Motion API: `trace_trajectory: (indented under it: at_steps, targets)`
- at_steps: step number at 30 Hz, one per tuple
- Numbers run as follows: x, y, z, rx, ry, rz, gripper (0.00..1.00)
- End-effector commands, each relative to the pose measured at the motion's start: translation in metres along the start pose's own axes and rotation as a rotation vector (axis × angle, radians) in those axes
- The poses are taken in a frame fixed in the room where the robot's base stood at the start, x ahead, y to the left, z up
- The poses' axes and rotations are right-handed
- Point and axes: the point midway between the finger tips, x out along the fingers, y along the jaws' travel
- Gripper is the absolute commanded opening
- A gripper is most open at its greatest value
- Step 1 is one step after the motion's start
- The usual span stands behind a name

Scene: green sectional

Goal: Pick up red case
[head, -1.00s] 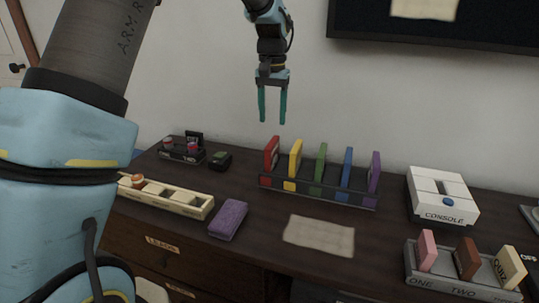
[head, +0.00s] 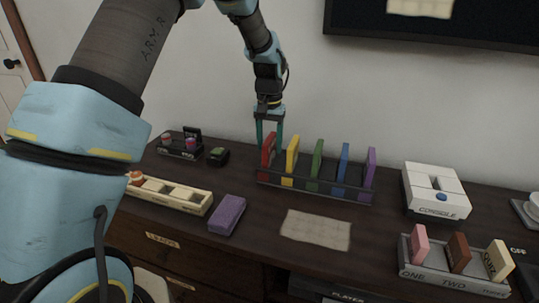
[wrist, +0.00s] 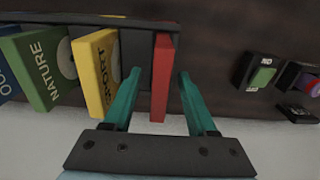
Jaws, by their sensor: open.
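The red case (head: 267,155) stands upright at the left end of a dark rack (head: 318,190) on the dresser. In the wrist view the red case (wrist: 162,78) is seen edge-on, between my two fingers. My gripper (head: 269,146) is open, with its green fingertips down around the top of the red case. In the wrist view my gripper (wrist: 158,85) shows a gap between each finger and the case, so it does not appear gripped.
Yellow (head: 291,160), green, blue and purple cases stand to the right in the same rack. A purple box (head: 227,215) and a paper sheet (head: 316,230) lie in front. A white console (head: 436,190) and a grey rack of cases (head: 450,277) are at right.

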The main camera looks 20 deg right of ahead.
Motion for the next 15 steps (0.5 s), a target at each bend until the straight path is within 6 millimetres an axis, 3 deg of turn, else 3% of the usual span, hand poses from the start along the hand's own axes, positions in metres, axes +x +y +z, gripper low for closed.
trace_trajectory:
  at_steps: [2,15]
  targets:
    - [0.0000,0.0000,0.0000,0.000,0.000,0.000,0.57]
    - [-0.0003,0.0000,0.0000,0.000,0.000,0.000,0.09]
